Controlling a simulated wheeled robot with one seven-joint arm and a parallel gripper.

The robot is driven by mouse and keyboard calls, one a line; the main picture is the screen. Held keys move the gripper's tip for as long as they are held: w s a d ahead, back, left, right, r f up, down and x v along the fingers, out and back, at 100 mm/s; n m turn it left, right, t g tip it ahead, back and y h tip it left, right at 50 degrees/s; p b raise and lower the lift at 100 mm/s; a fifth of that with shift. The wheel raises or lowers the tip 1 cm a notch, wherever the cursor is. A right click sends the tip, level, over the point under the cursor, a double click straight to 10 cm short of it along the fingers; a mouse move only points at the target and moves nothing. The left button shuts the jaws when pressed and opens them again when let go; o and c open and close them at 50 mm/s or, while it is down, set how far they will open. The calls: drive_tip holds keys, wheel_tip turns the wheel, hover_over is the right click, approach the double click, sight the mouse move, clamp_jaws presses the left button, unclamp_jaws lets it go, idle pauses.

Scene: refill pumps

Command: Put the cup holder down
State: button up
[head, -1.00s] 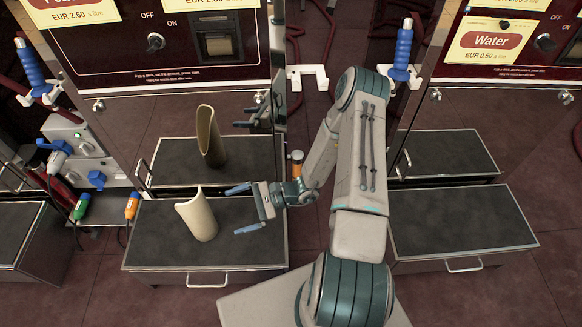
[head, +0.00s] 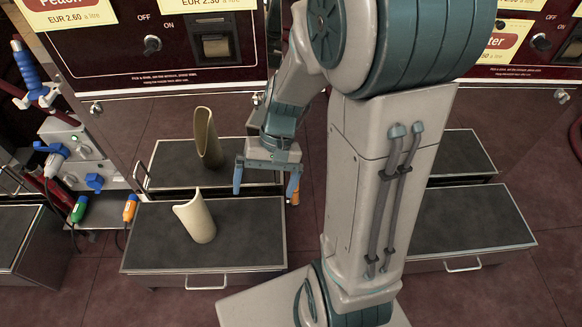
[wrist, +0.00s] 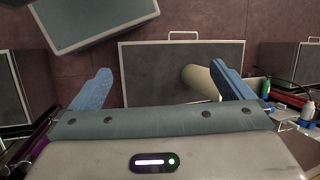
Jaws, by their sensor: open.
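A cream, slant-topped, open tube (head: 197,219), which looks like the cup holder, stands on the front left dark-topped step (head: 250,236). A similar olive-tan tube (head: 207,140) stands on the step behind it (head: 172,166). My gripper (head: 266,188) is open and empty, with its blue fingers pointing down. In the head view it appears up and to the right of the cream tube, apart from it. In the wrist view the cream tube (wrist: 200,82) shows beside the right finger, which hides part of it.
A red pump cabinet (head: 170,60) with a switch and slot rises behind the steps. Another dark-topped step (head: 470,222) stands at right, partly behind my arm. Sockets with green and orange plugs (head: 105,208) are at left. The front left step has bare room around the tube.

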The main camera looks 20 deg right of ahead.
drive_tip(key=s+d+r+n+t+h, duration=0.2)
drive_tip(key=s+d+r+t+h, duration=0.2)
drive_tip(key=r, duration=0.4)
drive_tip(key=shift+s+d+r+n, duration=0.2)
drive_tip(key=shift+r+n, duration=0.05)
drive_tip(key=shift+n, duration=0.15)
drive_tip(key=shift+c, duration=0.3)
